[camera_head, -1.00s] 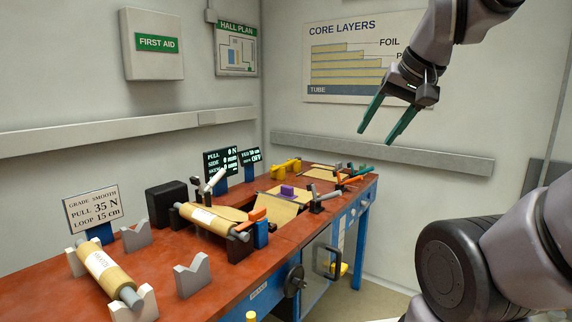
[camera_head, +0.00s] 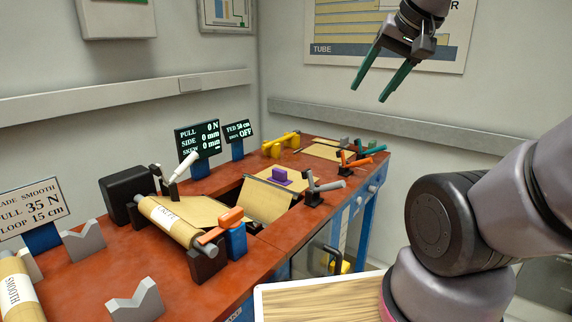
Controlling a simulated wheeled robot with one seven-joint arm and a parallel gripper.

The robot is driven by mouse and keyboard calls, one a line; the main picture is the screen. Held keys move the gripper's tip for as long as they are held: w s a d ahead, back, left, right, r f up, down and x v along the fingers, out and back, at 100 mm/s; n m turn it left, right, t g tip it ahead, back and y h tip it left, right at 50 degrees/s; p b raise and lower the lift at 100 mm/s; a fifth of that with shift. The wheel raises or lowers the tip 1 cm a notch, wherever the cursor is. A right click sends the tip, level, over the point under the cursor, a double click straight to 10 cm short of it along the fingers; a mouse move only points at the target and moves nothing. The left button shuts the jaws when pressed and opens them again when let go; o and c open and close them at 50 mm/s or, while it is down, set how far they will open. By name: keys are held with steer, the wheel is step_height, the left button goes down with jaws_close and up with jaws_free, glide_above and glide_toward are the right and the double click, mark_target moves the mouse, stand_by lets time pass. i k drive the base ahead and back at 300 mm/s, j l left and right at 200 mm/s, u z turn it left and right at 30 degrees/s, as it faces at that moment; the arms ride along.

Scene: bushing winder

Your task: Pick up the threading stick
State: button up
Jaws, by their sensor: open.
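My gripper (camera_head: 369,94) is open and empty, high in the air in front of the back wall. Its two green fingers point down and to the left, well above the far end of the red-brown bench (camera_head: 215,290). I cannot tell for certain which thing is the threading stick. Small rod-like tools with green and orange ends (camera_head: 365,153) lie or stand at the bench's far right end. They are too small to make out clearly. The gripper touches nothing.
A paper-wrapped roll (camera_head: 168,220) sits mid-bench beside an orange-handled lever (camera_head: 220,227). A purple block (camera_head: 281,175) rests on a tilted brown sheet. Grey V-blocks (camera_head: 136,302) stand at the front left. Dark display screens (camera_head: 197,138) stand at the back. A light tray (camera_head: 315,302) shows at bottom centre.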

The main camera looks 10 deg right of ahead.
mark_target(268, 145)
steer(key=i+l, duration=0.15)
steer(key=l, duration=0.2)
steer(key=i+l, duration=0.1)
steer(key=l, duration=0.25)
steer(key=i+l, duration=0.15)
steer(key=l, duration=0.25)
steer(key=i+l, duration=0.15)
steer(key=l, duration=0.2)
steer(key=i+l+u, duration=0.1)
steer(key=l, duration=0.25)
steer(key=i+l, duration=0.15)
steer(key=l, duration=0.2)
steer(key=l+u, duration=0.15)
steer(key=u, duration=0.3)
steer(key=l+u, duration=0.15)
steer(key=u, duration=0.3)
steer(key=l+u, duration=0.15)
steer(key=u, duration=0.25)
